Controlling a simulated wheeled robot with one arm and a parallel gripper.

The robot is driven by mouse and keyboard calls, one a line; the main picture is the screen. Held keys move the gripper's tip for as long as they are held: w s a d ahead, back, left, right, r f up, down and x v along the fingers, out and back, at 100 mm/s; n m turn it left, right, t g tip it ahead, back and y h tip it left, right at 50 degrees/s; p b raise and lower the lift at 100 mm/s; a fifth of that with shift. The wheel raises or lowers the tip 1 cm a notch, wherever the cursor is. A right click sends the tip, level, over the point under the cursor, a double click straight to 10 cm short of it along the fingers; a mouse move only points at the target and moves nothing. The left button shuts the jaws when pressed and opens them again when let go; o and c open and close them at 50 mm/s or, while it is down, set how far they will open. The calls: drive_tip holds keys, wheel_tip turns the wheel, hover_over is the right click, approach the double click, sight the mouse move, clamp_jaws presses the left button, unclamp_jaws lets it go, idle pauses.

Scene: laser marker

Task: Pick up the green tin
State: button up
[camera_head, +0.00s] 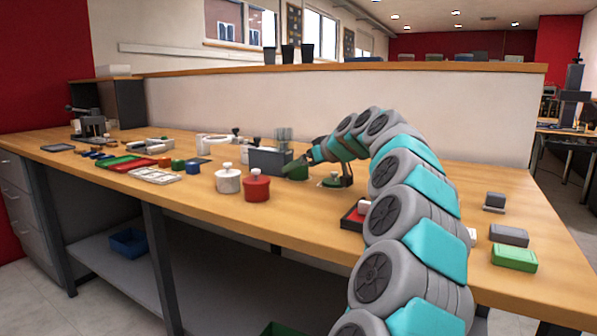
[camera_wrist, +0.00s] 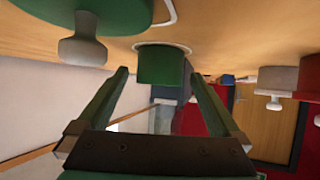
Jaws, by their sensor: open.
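A plain green tin (camera_wrist: 160,66) stands on the bench, ahead of and between the fingers of my gripper (camera_wrist: 159,75) in the wrist view. My gripper is open, with a finger to either side of the tin's outline. The tin looks beyond the fingertips; contact cannot be told. In the head view the tin (camera_head: 298,173) shows beside a dark grey box, partly covered by my gripper (camera_head: 291,166). A second green item with a knob (camera_wrist: 84,38) is at the upper left of the wrist view, outside the fingers.
The dark grey box (camera_head: 268,161) stands close to the tin. A red pot (camera_head: 256,187) and a white pot (camera_head: 228,181), both knobbed, stand to the left. A green box (camera_head: 514,257) lies at the far right.

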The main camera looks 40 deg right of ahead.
drive_tip(key=shift+w+f, duration=0.2)
drive_tip(key=shift+w, duration=0.15)
drive_tip(key=shift+c, duration=0.4)
clamp_jaws()
drive_tip(key=shift+r, duration=0.2)
drive_tip(key=shift+s+d+r, duration=0.15)
drive_tip(key=shift+s+r, duration=0.05)
drive_tip(key=shift+r, duration=3.2)
drive_tip(key=s+d+b, duration=0.1)
drive_tip(key=s+d, duration=0.2)
drive_tip(key=s, duration=0.6)
drive_tip(key=s+d+b, duration=0.1)
drive_tip(key=s+d, duration=0.3)
drive_tip(key=s, duration=0.5)
drive_tip(key=shift+d, duration=0.2)
